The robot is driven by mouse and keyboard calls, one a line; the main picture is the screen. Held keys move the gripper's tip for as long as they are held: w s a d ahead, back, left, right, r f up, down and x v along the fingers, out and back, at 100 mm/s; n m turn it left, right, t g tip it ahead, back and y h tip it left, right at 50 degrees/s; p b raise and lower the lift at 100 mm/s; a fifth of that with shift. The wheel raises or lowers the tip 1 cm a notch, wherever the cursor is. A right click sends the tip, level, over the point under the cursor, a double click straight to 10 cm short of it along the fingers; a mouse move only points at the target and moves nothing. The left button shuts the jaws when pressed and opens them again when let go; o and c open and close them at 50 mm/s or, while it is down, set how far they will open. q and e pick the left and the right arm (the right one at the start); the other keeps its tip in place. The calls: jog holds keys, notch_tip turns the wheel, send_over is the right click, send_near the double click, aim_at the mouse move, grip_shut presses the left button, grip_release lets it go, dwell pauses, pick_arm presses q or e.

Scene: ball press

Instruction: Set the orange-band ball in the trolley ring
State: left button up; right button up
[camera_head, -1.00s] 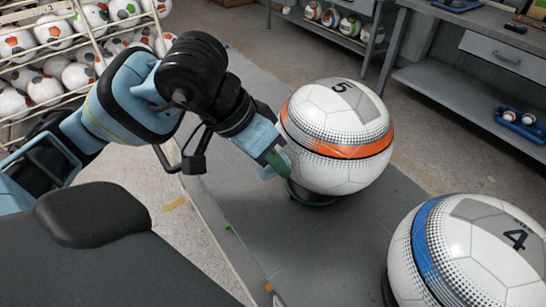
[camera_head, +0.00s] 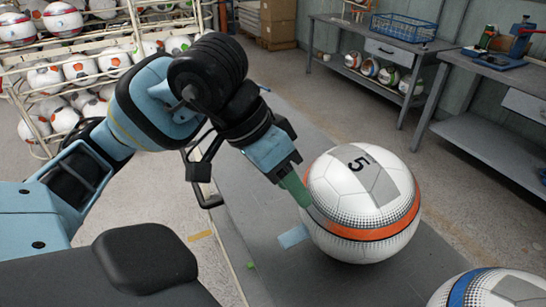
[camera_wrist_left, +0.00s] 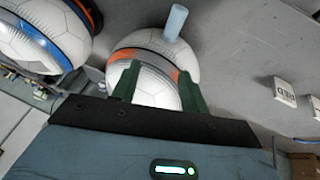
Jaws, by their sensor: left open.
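The orange-band ball (camera_head: 362,205), white with grey panels and a 5 on top, is over the grey surface at centre right. My left gripper (camera_head: 300,190) is at its left side with green fingers. In the left wrist view the fingers (camera_wrist_left: 157,85) are apart, with the orange-band ball (camera_wrist_left: 150,58) beyond and between them. I cannot tell whether they touch it. What supports the ball is hidden under it. I cannot make out the trolley ring. My right gripper is not in view.
A blue-band ball (camera_head: 490,290) is at the lower right, close to the orange-band one. A pale blue strip (camera_head: 293,236) lies left of the orange-band ball. A wire rack of balls (camera_head: 75,75) is at back left; workbenches (camera_head: 375,38) stand at the back right.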

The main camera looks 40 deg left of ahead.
pick_arm(q)
jog(key=v, duration=0.5)
